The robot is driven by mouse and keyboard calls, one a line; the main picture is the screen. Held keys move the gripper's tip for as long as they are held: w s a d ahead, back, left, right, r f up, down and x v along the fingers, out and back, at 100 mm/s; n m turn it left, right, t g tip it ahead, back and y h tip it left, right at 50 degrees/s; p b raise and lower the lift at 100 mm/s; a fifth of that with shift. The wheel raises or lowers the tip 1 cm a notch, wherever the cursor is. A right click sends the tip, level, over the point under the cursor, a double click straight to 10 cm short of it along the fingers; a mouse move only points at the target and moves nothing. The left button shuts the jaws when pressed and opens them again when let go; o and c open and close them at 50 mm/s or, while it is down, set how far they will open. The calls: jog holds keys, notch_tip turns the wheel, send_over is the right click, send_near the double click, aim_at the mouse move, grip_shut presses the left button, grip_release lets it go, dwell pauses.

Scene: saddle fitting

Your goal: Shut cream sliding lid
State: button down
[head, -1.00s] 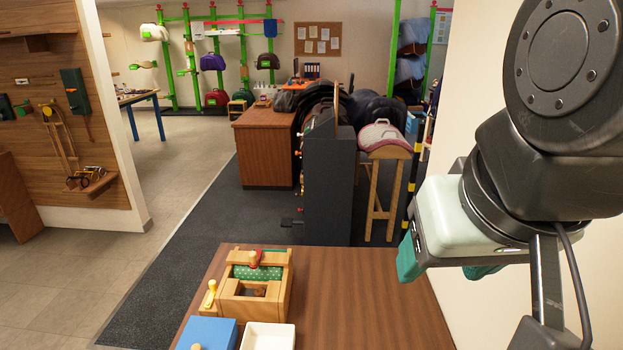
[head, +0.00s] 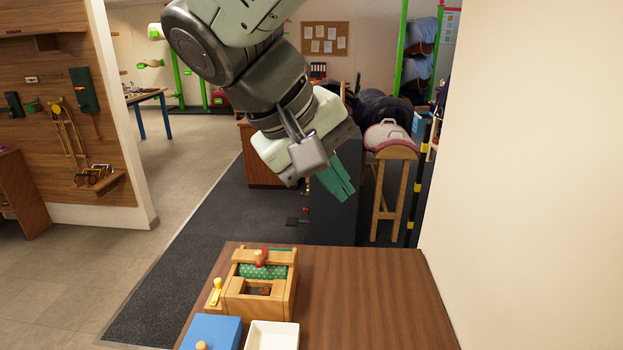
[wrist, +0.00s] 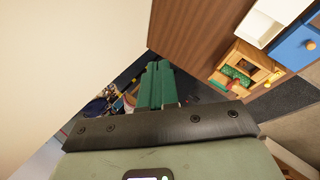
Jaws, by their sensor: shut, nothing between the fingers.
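My gripper (head: 345,193) is high above and beyond the far edge of the table, its teal fingers shut and empty. The fingers also show together in the wrist view (wrist: 157,72). A cream, shallow, tray-like piece (head: 272,336) is at the near edge of the head view, partly cut off; it also shows in the wrist view (wrist: 262,27). I cannot tell whether it is the sliding lid or an open container. A blue box (head: 213,332) with a round wooden knob is on its left. My gripper is well apart from them all.
A wooden box (head: 232,302) with green dotted cloth, a red-based knob and a yellow peg stands just behind the cream and blue pieces. The brown table (head: 370,300) is clear to the right. A pale wall (head: 500,200) bounds the right side.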

jog(key=w+a+f+n+t+h, duration=0.1)
jog(key=w+a+f+n, duration=0.1)
jog(key=a, duration=0.5)
jog(key=s+a+f+n+t, duration=0.1)
jog(key=s+a+f+n, duration=0.5)
jog(key=a+f+n, duration=0.45)
jog(key=s+a+f+n+t+y, duration=0.2)
jog(key=s+f+n+t, duration=0.1)
jog(key=s+f+n, duration=1.3)
jog(key=w+d+f+m, duration=0.3)
jog(key=w+d+f, duration=0.2)
jog(key=w+f, duration=0.4)
jog(key=shift+d+f, duration=0.15)
jog(key=shift+f, duration=0.8)
